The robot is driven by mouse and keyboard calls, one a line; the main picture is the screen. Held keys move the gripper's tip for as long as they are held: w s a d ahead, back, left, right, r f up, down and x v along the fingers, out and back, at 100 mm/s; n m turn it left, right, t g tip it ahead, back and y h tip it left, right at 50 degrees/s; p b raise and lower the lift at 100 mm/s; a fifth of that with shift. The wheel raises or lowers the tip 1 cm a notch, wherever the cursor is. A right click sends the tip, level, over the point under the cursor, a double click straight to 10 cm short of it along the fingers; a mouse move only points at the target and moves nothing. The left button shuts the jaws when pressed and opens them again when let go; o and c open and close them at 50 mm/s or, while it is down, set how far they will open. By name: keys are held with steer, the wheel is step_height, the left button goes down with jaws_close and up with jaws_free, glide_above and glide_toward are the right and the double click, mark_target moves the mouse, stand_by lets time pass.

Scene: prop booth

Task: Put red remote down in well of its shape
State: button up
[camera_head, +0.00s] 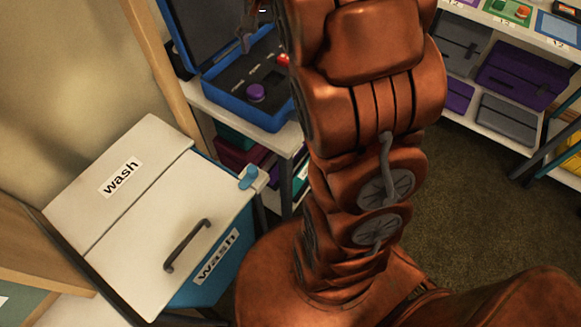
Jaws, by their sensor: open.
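An open blue case (217,93) with a dark foam insert stands on a white shelf, at the upper middle left. A small red thing (283,60), perhaps the red remote, shows at the insert's right edge, partly hidden behind my arm. I cannot tell whether it sits in a well. What looks like the tip of my gripper (246,40) hangs over the back of the case. It is open, and most of it is hidden or out of frame.
A white-lidded blue bin (165,215) marked "wash" stands at lower left, its lid closed. A wooden post (160,65) rises left of the case. Shelves with grey and purple boxes (523,75) stand at upper right. Dark carpet (475,190) is clear on the right.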

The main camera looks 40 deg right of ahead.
steer(key=s+a+f+n, duration=0.1)
steer(key=s+a+n, duration=0.2)
steer(key=s, duration=0.5)
steer(key=s+a+f+n, duration=0.2)
steer(key=s+a, duration=0.4)
steer(key=s, duration=0.3)
steer(key=s+a+f+n+g, duration=0.1)
steer(key=s+a+n, duration=0.3)
steer(key=s, duration=0.4)
steer(key=shift+s+a+f+n, duration=0.3)
steer(key=shift+s+a+f, duration=0.1)
steer(key=shift+f, duration=0.3)
steer(key=shift+r, duration=0.1)
step_height(320, 180, up, 3)
steer(key=p, duration=0.2)
steer(key=shift+f+p, duration=0.2)
steer(key=shift+p, duration=0.2)
